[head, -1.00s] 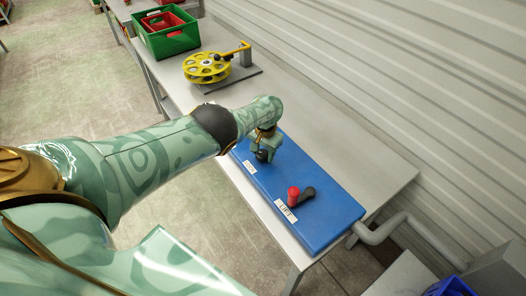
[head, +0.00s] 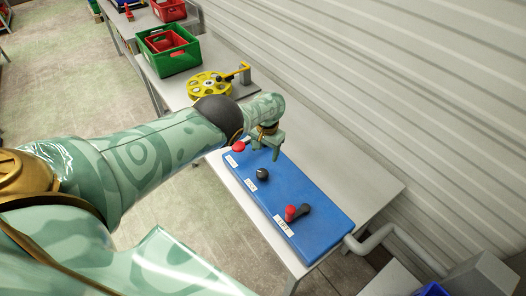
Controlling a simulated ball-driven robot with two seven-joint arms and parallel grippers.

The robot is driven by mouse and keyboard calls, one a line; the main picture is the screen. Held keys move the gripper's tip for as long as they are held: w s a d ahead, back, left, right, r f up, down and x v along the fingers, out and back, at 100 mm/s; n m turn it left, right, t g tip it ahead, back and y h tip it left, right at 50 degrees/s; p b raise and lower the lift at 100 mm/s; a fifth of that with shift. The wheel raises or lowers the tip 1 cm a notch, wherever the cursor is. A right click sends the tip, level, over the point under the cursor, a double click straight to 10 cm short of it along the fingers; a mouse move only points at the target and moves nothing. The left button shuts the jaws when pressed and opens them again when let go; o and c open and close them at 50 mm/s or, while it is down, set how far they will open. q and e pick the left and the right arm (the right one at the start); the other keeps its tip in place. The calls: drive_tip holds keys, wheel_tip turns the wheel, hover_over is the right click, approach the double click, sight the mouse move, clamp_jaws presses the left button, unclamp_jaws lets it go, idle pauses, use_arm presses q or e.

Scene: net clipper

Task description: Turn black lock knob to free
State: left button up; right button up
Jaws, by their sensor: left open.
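The black lock knob (head: 262,174) sits in the middle of the blue panel (head: 292,197), beside a small white label (head: 250,186). My left gripper (head: 264,153) is open, above the far part of the panel, beyond the black knob and apart from it. It holds nothing that I can see. A red button (head: 239,147) is at the panel's far end, just left of the gripper. A red-tipped black lever (head: 302,211) is at the near end with its own label. The knob's pointer direction is too small to tell. My right gripper does not show.
The panel lies on a grey table (head: 375,196). A yellow wheel with a crank (head: 210,84) stands further back on it. A green crate (head: 172,52) with a red one inside is behind that. A ribbed wall (head: 400,90) runs along the right. A grey pipe (head: 395,232) curves beside the near end.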

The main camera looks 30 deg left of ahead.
use_arm(q)
wheel_tip(320, 180, up, 4)
drive_tip(key=shift+d+f+p, duration=0.1)
drive_tip(key=shift+d+p, duration=0.05)
drive_tip(key=shift+p, duration=1.1)
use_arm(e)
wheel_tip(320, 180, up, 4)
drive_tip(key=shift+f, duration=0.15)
use_arm(q)
drive_tip(key=shift+f, duration=0.15)
